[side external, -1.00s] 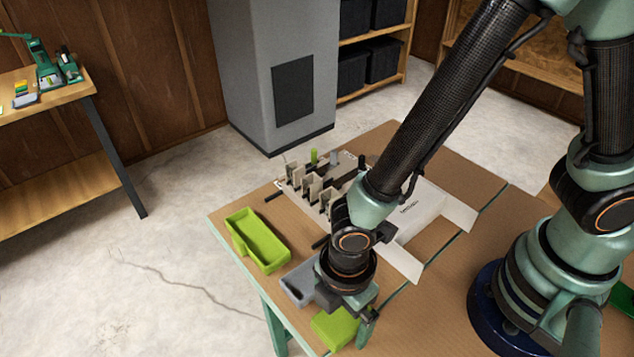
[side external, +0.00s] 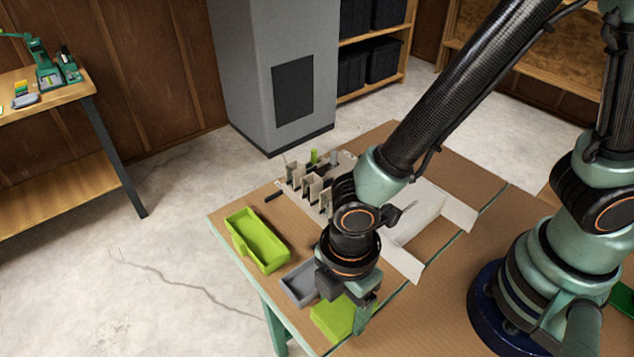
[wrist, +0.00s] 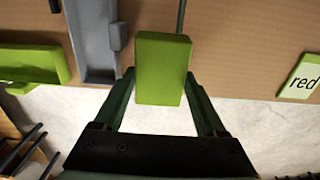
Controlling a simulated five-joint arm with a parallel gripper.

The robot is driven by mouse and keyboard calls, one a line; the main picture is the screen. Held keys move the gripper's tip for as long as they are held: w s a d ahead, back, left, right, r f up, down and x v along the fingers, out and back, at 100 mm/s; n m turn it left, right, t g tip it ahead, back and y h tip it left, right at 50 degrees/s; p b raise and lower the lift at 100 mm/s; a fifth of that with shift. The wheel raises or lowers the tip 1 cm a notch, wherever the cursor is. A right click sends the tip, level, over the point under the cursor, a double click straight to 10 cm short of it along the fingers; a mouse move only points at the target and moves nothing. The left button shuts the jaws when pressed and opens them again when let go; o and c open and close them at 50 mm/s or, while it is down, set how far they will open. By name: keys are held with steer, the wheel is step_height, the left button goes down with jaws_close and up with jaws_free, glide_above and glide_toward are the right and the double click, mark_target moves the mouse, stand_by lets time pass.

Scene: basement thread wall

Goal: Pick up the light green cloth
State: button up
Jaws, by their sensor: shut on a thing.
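The light green cloth (side external: 334,318) is a folded, block-like pad at the front corner of the table. It also shows in the wrist view (wrist: 162,68), between my two fingers. My gripper (side external: 358,318) is shut on it, with one finger at each side. In the wrist view my gripper (wrist: 160,90) shows its dark green fingers against the cloth's left and right edges. The cloth appears slightly raised, but its exact gap from the table cannot be told.
A green tray (side external: 262,236) and a grey tray (side external: 299,284) stand left of the gripper. A card reading "red" (wrist: 303,77) lies right. The table's near edge is close.

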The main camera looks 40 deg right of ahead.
mark_target(343, 307)
step_height(343, 307, up, 17)
steer(key=shift+f, duration=0.1)
stand_by(0.3)
